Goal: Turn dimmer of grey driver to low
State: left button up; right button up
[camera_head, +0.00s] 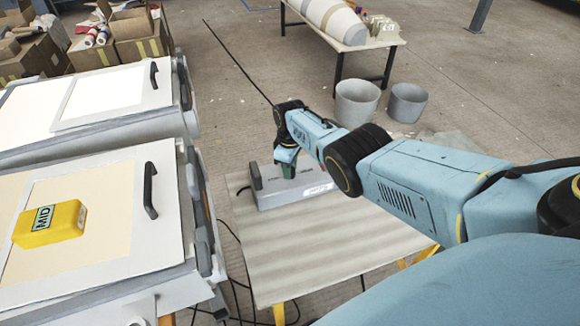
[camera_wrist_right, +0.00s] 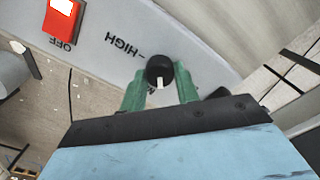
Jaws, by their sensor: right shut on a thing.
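The grey driver (camera_head: 268,198) is a long grey box on a small table. In the right wrist view its sloped panel (camera_wrist_right: 190,25) appears upside down, with the word HIGH beside a round black dimmer knob (camera_wrist_right: 158,66). The knob has a white pointer mark, which points toward the bottom of the picture. My right gripper (camera_head: 288,172) reaches down onto the driver. Its green fingers (camera_wrist_right: 160,84) are shut on the knob, one on each side. The lettering between the fingers is mostly hidden. My left gripper is not in view.
A red switch (camera_wrist_right: 62,8) marked OFF sits on the same panel. The small table (camera_head: 320,248) is bare in front of the driver. Left stand light panels with black handles (camera_head: 150,190); a yellow block (camera_head: 50,224) marked MID lies on one. Two grey buckets (camera_head: 357,103) stand beyond.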

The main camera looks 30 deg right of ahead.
jog(key=n, duration=0.5)
jog(key=shift+s+n, duration=0.1)
jog(key=shift+n, duration=0.2)
jog(key=n, duration=0.4)
jog(key=shift+n, duration=0.3)
jog(key=shift+b, duration=0.3)
jog(key=o, duration=1)
jog(key=shift+r, duration=0.1)
jog(key=shift+r+p, duration=0.3)
jog(key=shift+r, duration=0.05)
notch_tip(320, 180, up, 12)
jog(key=p, duration=0.4)
jog(key=shift+r+p, duration=0.25)
jog(key=shift+p, duration=0.05)
